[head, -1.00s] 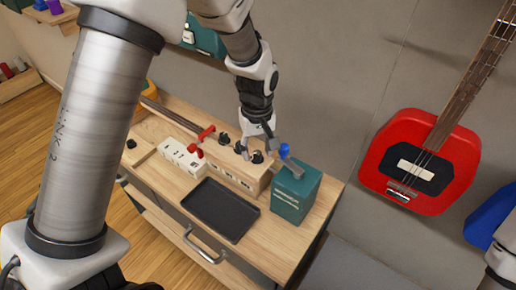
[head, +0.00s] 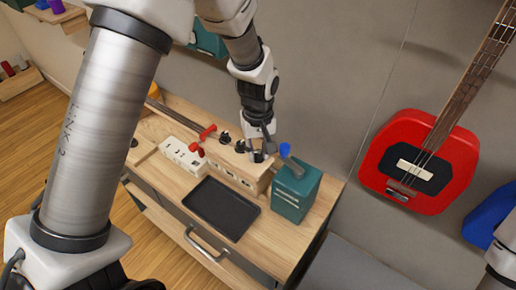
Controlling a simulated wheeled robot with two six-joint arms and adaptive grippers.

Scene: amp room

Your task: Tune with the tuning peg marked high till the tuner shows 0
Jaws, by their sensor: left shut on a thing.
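A wooden block (head: 240,176) with several dark pegs on its top stands at the back of the wooden cabinet. My left gripper (head: 261,153) points down at the block's right end and is shut on the rightmost dark peg (head: 258,157). Its fingers partly hide that peg. Another dark peg (head: 224,138) stands free to the left. The marks on the block are too small to read, so I cannot tell which peg is marked high. I cannot make out a tuner reading. My right gripper is out of view.
A black tray (head: 222,208) lies in front. A red guitar (head: 440,185) hangs on the wall.

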